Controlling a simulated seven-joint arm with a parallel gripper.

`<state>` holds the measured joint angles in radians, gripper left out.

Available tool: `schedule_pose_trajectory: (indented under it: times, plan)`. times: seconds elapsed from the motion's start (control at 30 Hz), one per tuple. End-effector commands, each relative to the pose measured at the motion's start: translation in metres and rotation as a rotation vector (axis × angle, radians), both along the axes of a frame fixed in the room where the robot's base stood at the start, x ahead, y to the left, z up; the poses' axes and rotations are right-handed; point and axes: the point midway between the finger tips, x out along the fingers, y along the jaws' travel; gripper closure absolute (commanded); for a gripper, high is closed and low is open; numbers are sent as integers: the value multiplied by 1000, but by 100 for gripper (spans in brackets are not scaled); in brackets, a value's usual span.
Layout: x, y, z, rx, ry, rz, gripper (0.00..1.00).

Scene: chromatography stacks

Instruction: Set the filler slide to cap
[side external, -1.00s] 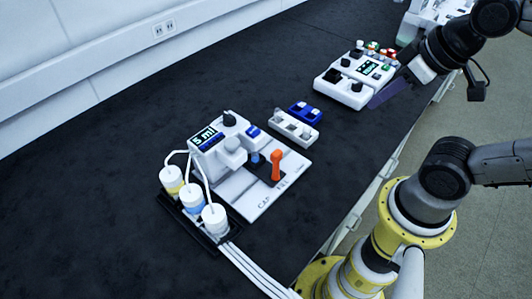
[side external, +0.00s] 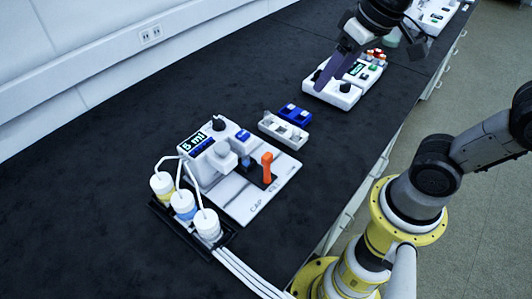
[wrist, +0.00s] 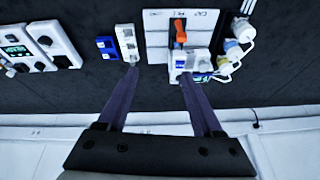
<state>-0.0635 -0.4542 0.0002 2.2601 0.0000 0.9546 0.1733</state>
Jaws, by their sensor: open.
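The filler (side external: 215,160) is a white unit with a "5 ml" display on a white base plate (side external: 245,205). Its slide has an upright orange handle (side external: 267,166) on a dark block. The plate's front edge carries several labels; CAP is readable at the end near the bottles. In the wrist view the orange handle (wrist: 180,35) appears in line with the middle label, not with CAP (wrist: 206,13). My gripper (side external: 324,84), with purple fingers, is in the air, apart from the filler. In the wrist view my gripper (wrist: 160,74) is open and empty.
Three white-capped bottles (side external: 184,204) with tubes stand in a dark tray beside the filler. A white rack (side external: 284,131) and a blue rack (side external: 293,114) lie between the filler and a white control box (side external: 345,88). The dark bench is clear on the wall side.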

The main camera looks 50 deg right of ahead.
Motion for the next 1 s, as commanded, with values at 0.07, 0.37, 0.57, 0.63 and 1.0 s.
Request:
schedule_pose_trajectory:
  times: [0.07,0.37,0.57,0.63,1.0]
  plan:
    - [23,9,-6,4,61,6,32]
    - [90,49,-55,-15,265,54,32]
    - [102,66,-89,-38,357,95,32]
    - [102,69,-96,-43,374,102,32]
    - [99,70,-142,-46,386,109,32]
